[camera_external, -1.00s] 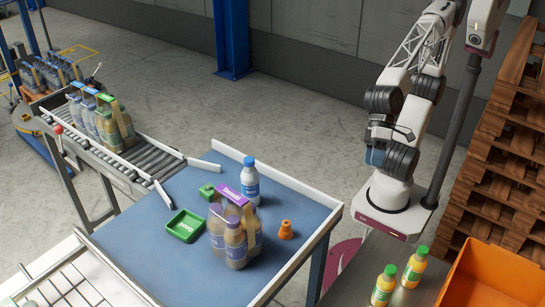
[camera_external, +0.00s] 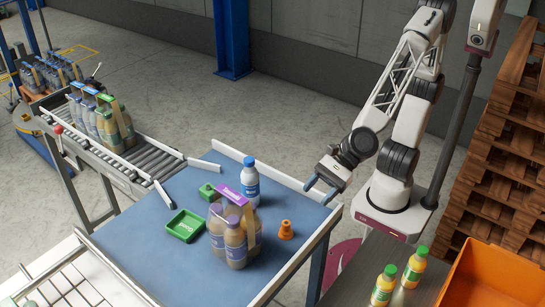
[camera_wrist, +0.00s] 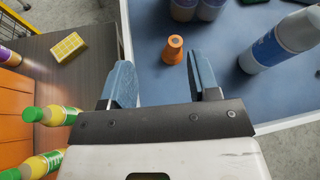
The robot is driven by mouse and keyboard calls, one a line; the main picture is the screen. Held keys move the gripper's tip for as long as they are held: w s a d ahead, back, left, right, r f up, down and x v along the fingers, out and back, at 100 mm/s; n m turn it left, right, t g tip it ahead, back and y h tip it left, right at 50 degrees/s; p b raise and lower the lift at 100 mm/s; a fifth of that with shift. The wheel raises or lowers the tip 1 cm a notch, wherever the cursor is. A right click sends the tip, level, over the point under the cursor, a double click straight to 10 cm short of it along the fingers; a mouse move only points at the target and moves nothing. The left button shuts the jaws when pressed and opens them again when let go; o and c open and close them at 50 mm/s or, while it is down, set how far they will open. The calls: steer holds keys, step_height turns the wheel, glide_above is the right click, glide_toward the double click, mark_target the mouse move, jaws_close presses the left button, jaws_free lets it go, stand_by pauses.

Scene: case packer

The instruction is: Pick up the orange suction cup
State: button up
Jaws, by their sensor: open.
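The orange suction cup (camera_external: 286,230) stands upright on the blue table near its right edge, to the right of a bottle pack. In the wrist view the orange suction cup (camera_wrist: 173,49) shows beyond and between the fingers, nearer the right one. My gripper (camera_external: 319,192) is open and empty, above the table's right edge and up and to the right of the cup in the outside view. In the wrist view my gripper (camera_wrist: 159,82) shows two blue fingers spread apart. Nothing touches the cup.
A bottle pack with a purple carrier (camera_external: 235,235) and a blue-white bottle (camera_external: 250,182) stand close to the cup. A green tray (camera_external: 184,226) and a green block (camera_external: 207,191) lie further left. A raised white rim (camera_external: 285,180) borders the table. Yellow-orange bottles (camera_external: 414,268) stand right.

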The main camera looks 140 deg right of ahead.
steer(key=w+d+f+m+h, duration=0.1)
steer(key=w+d+m+h, duration=0.1)
steer(key=m, duration=0.2)
glide_toward(287, 226)
steer(key=shift+w+d+f, duration=0.25)
steer(key=shift+d+f, duration=0.1)
steer(key=shift+f, duration=0.2)
steer(key=shift+w+d+f, duration=0.25)
steer(key=shift+d+f, duration=0.1)
steer(key=shift+f, duration=0.2)
steer(key=shift+x, duration=1.3)
steer(key=shift+w, duration=0.1)
steer(key=shift+x, duration=2.5)
steer(key=shift+f, duration=0.1)
steer(key=c, duration=1)
